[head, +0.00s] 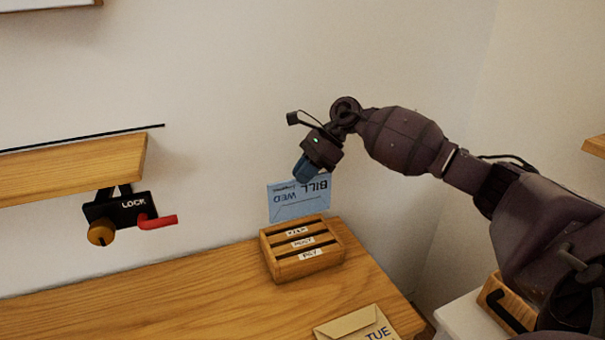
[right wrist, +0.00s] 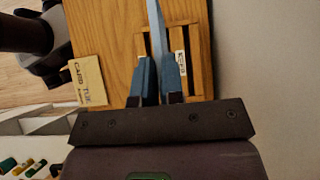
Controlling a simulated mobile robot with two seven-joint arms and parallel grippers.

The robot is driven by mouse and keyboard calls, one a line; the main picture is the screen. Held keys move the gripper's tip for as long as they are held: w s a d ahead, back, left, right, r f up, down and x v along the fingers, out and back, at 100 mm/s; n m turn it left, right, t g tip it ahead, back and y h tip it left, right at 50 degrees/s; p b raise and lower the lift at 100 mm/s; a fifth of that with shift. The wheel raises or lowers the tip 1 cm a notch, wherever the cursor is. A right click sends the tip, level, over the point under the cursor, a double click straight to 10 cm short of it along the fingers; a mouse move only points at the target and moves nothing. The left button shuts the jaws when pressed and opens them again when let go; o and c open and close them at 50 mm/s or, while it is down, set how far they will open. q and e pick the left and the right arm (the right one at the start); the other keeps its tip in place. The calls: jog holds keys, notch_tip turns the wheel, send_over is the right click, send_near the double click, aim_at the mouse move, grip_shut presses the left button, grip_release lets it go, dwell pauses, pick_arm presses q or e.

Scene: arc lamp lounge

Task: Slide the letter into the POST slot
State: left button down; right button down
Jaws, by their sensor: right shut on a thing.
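The letter (head: 292,205) is a light blue envelope, marked BILL and WED upside down in the head view. My right gripper (head: 304,172) is shut on its upper edge and holds it roughly upright. The wooden sorter (head: 308,268) stands on the desk just below, with three dark slots and small white labels. The middle label (head: 303,243) appears to read POST. The letter's lower edge looks above the sorter's far side. In the right wrist view the letter (right wrist: 156,28) shows nearly edge-on over the sorter (right wrist: 204,60); its exact slot alignment is unclear. My left gripper is out of view.
A cream envelope (head: 358,326) marked TUE lies flat on the desk (head: 190,300) near the front. The wall is close behind the sorter.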

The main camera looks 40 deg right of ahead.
jog(key=shift+f+b, duration=0.7)
jog(key=shift+f, duration=1)
jog(key=shift+f+b, duration=0.4)
jog(key=shift+f, duration=0.65)
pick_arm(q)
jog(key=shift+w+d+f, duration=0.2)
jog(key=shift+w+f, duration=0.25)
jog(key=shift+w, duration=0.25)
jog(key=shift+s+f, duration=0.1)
pick_arm(e)
jog(key=shift+f, duration=0.2)
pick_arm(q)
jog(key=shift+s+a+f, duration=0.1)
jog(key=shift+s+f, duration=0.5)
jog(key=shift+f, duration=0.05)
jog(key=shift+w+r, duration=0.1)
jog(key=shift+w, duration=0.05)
